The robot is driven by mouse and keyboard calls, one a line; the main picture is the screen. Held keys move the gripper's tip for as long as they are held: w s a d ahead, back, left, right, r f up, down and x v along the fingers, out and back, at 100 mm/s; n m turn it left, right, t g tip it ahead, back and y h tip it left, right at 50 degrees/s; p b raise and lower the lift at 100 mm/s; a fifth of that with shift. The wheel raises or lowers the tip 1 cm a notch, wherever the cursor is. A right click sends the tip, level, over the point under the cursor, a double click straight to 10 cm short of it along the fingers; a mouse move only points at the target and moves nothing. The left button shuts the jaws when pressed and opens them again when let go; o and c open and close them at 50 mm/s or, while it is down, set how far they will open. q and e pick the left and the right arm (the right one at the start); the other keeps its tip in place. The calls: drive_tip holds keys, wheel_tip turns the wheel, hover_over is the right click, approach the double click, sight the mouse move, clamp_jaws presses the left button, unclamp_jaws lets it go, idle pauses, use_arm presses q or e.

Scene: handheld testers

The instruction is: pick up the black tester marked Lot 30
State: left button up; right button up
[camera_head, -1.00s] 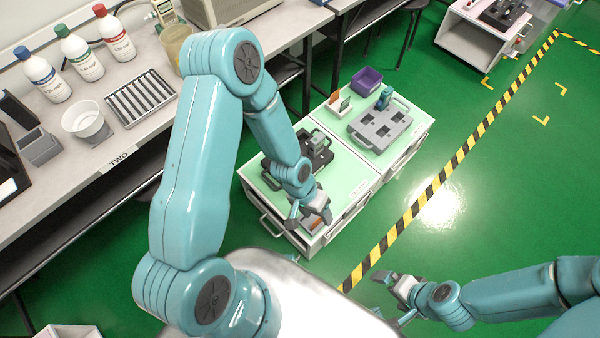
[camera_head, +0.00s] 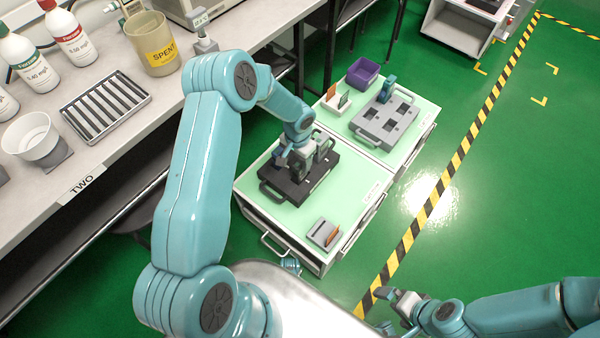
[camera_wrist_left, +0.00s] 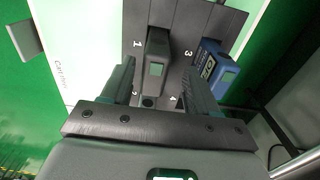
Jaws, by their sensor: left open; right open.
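A black tester (camera_wrist_left: 157,58) stands upright in the black numbered holder (camera_wrist_left: 207,25), beside the number 1 in the left wrist view. No Lot 30 marking is readable on it. A blue tester (camera_wrist_left: 217,72) with a white label stands to its right, near the number 3. My left gripper (camera_wrist_left: 153,88) is open, with one finger on each side of the black tester's near part; I cannot tell whether they touch it. In the head view this gripper (camera_head: 302,160) is over the black holder (camera_head: 320,180) and largely hides the testers. My right gripper (camera_head: 393,308) is open and empty over the floor.
A small grey tray (camera_head: 322,233) is at the cabinet's (camera_head: 290,215) near corner. A grey holder (camera_head: 390,125) with a teal tester (camera_head: 388,87), a purple bin (camera_head: 362,72) and a card box (camera_head: 338,103) are farther back. The bench (camera_head: 110,150) is at left.

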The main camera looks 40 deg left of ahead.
use_arm(q)
drive_tip(key=f, duration=0.2)
drive_tip(key=f+b, duration=0.1)
drive_tip(key=f, duration=0.2)
drive_tip(key=shift+w+d+f, duration=0.2)
drive_tip(key=shift+d+f, duration=0.1)
clamp_jaws()
